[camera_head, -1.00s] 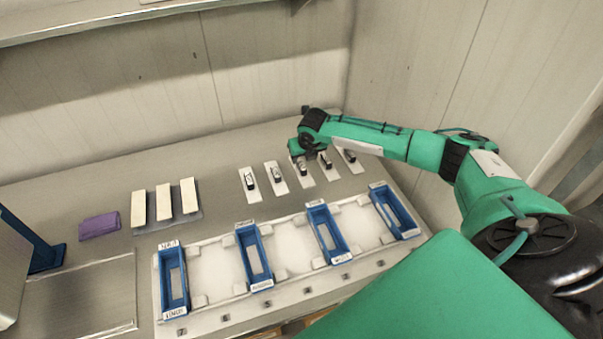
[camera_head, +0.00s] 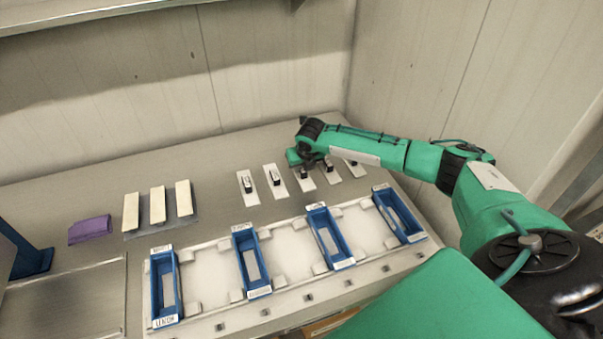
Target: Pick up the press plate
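Several press plates stand in a row at the back of the table, each a flat white plate with a dark upright handle. The leftmost one (camera_head: 248,194) and the one beside it (camera_head: 277,190) are in clear view. The middle plate (camera_head: 305,184) and the two to its right (camera_head: 329,176) (camera_head: 357,170) are partly covered by my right arm. My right gripper (camera_head: 309,167) is low over the middle plates, close to their handles. Its fingers are small and dark, so I cannot tell whether they touch or grip a handle. My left gripper is out of view.
A white frame (camera_head: 210,319) holds several blue moulds (camera_head: 157,299) in front of the plates. Three cream bars (camera_head: 158,206) lie on a grey sheet at left, beside a folded purple cloth (camera_head: 89,230). Walls (camera_head: 420,70) stand close behind and right.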

